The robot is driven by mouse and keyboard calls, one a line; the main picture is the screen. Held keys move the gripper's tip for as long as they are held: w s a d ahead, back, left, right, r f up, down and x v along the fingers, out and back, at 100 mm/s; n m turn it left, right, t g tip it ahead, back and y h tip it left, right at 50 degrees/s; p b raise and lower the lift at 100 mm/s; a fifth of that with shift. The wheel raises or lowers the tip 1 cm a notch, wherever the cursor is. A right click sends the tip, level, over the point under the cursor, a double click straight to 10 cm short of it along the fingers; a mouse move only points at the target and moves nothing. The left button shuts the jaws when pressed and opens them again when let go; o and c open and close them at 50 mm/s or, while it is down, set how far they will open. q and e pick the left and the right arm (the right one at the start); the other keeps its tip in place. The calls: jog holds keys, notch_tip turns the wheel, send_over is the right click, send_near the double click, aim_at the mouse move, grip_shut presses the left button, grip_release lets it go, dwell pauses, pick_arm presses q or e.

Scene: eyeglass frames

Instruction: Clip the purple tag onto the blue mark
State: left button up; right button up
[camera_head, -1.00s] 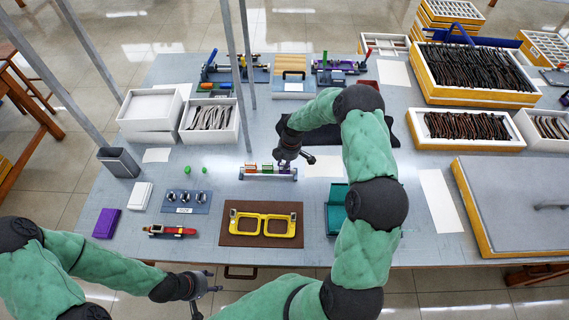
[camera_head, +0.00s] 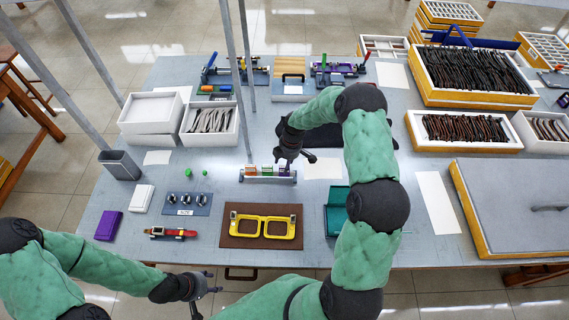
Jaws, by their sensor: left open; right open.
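A small silver rack (camera_head: 268,178) stands near the table's middle with several small coloured clips on it. A purple piece (camera_head: 283,169) at the rack's right part looks like the purple tag, but it is tiny and partly covered. My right gripper (camera_head: 294,161) is open, pointing down at or just above the rack's right end; contact cannot be told. The yellow eyeglass frame (camera_head: 263,218) lies flat on a brown mat (camera_head: 233,241) in front of the rack. I cannot make out a blue mark on it. My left gripper (camera_head: 207,291) is open and empty off the table's front edge.
White trays stand behind.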

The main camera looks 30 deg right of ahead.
jog(key=shift+s+d+r+p, duration=0.15)
jog(key=shift+r+p, duration=0.5)
jog(key=shift+r, duration=0.5)
jog(key=shift+s+d+r+p, duration=0.15)
jog(key=shift+r+p, duration=0.5)
jog(key=shift+r, duration=0.5)
